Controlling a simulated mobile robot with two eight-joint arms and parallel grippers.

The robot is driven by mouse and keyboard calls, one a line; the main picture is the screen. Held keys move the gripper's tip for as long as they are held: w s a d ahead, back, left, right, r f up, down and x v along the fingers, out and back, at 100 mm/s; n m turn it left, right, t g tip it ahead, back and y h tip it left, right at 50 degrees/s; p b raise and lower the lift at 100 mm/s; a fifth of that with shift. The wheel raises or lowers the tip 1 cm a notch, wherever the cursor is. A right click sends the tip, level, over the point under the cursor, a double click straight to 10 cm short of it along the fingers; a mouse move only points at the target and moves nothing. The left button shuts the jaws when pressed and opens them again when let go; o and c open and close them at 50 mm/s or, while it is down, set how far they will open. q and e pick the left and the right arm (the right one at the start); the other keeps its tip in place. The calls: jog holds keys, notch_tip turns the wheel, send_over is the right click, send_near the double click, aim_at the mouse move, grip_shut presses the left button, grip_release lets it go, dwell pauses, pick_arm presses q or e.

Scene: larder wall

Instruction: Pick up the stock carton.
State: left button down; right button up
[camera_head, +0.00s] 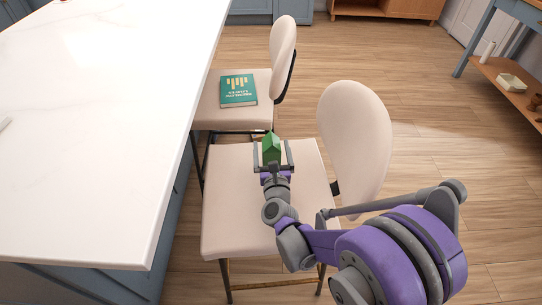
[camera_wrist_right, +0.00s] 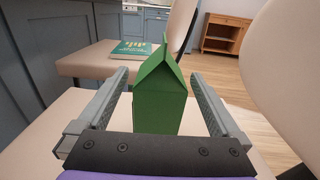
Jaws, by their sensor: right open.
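The stock carton (camera_head: 271,148) is green with a gabled top and stands upright on the seat of the nearer cream chair (camera_head: 235,215). In the right wrist view the carton (camera_wrist_right: 160,98) stands between the two fingers of my right gripper (camera_wrist_right: 160,95). My right gripper (camera_head: 272,157) is open, with a gap showing on each side of the carton. The carton's lower part is hidden by the gripper body. My left gripper is not in view.
A white countertop (camera_head: 100,120) runs along the left, its edge beside the chairs. The nearer chair's backrest (camera_head: 355,140) rises to the right of the carton. A teal book (camera_head: 238,90) lies on the farther chair's seat. Wooden floor (camera_head: 440,130) is clear at right.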

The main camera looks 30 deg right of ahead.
jog(key=shift+w+d, duration=0.15)
jog(key=shift+w, duration=0.2)
jog(key=shift+c, duration=0.3)
grip_shut()
